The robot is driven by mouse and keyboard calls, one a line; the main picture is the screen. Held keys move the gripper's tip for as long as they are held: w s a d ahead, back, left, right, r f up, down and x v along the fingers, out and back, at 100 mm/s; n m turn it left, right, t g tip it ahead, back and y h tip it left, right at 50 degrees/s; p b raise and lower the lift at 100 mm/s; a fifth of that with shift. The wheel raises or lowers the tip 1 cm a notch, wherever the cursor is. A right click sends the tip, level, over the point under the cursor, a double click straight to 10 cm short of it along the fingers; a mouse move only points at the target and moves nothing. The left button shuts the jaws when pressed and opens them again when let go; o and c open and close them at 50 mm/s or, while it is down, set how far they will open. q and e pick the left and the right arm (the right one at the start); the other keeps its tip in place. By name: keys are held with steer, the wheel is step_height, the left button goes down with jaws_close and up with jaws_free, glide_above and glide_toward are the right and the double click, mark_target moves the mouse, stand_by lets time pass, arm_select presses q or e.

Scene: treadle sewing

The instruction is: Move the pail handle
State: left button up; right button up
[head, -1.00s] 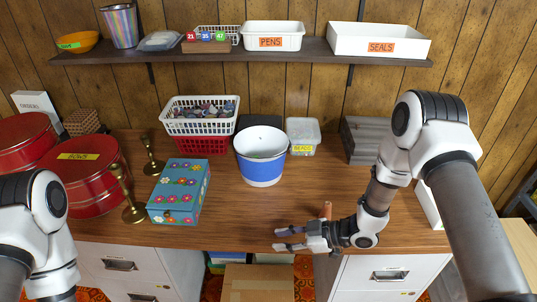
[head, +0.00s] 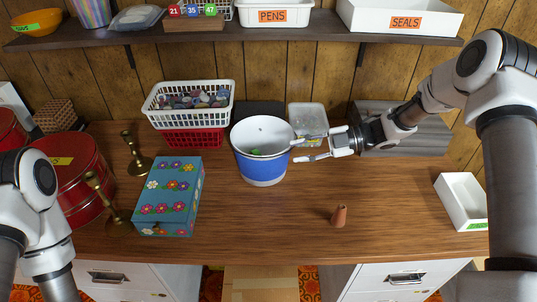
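The pail (head: 262,170) stands upright at the middle of the table, white with a wide blue band. Something small and green shows inside it. I cannot make out a separate handle on the pail. My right gripper (head: 297,150) is at the pail's right side, pointing left, with its two fingers spread and nothing seen between them. Its upper fingertip overlaps the pail's rim in the view; whether it touches is unclear. My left arm is at the lower left, and its gripper is out of view.
Behind the pail are a white basket (head: 155,107) of bottle caps and a clear tub (head: 308,118). A flowered box (head: 170,198) and brass candlesticks stand left. A small brown cone (head: 339,217) and a white tray (head: 445,199) are right. The front middle is clear.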

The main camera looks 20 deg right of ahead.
mark_target(272, 156)
steer(key=p+x, duration=0.1)
steer(key=x, duration=0.7)
steer(key=shift+d, duration=0.1)
steer(key=shift+c, duration=0.3)
jaws_close()
